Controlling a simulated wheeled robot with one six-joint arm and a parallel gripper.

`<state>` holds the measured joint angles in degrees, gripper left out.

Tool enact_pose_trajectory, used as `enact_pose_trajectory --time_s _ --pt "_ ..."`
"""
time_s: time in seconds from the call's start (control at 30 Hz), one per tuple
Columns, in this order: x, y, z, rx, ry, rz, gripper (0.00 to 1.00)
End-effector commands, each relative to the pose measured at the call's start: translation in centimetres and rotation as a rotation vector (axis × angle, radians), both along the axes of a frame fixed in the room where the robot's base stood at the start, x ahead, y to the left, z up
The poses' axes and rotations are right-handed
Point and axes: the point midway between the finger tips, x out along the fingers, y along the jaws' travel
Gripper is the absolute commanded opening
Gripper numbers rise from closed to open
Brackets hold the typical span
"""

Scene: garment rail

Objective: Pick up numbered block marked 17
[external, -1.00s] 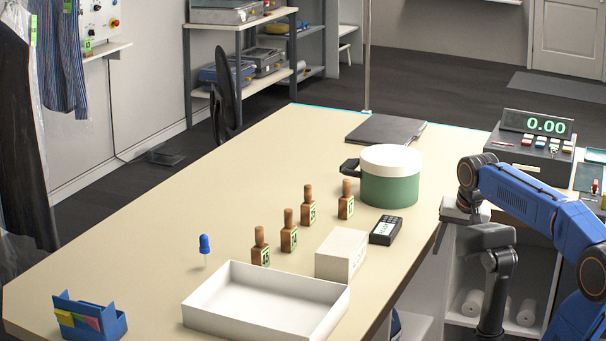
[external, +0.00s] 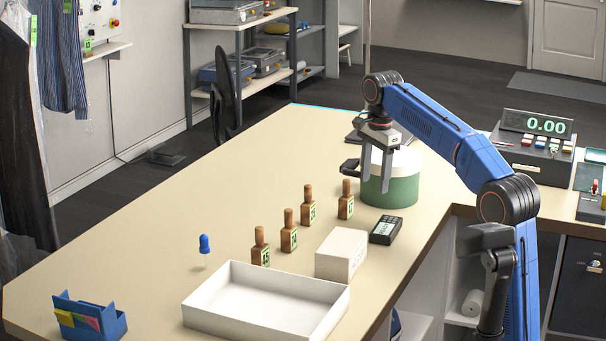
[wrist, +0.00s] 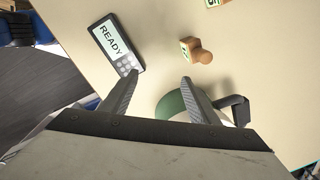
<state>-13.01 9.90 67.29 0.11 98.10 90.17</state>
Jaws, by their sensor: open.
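Several wooden numbered blocks with knob handles and green-edged labels stand upright in a slanted row on the table. The farthest one (external: 346,200) is nearest my gripper, and its label may read 17, but it is too small to be sure. It also shows in the wrist view (wrist: 197,51), ahead and right of the fingertips. The others (external: 308,208), (external: 289,232), (external: 260,248) have labels I cannot read surely. My gripper (external: 376,184) is open and empty, pointing down in front of the green mug; its fingers (wrist: 159,80) are apart with bare table between the tips.
A green mug with a white top (external: 395,190) stands close to my gripper; its handle (wrist: 236,108) lies by the right finger. A black READY device (external: 385,231) and white box (external: 342,255) stand near the row. A white tray (external: 225,319) is in front. Left table is mostly clear.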

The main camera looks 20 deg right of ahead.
Motion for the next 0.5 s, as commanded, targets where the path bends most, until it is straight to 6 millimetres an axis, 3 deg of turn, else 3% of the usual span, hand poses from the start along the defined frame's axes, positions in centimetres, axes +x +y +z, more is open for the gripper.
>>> enact_pose_trajectory --time_s 0.03,0.2,0.5 --pt "1.2 0.9 -0.1 0.0 0.011 -0.034 0.55" --pt "3.8 3.1 0.0 0.0 0.047 -0.154 0.55" --pt "5.8 5.7 -0.4 -0.008 0.083 -0.275 0.55"
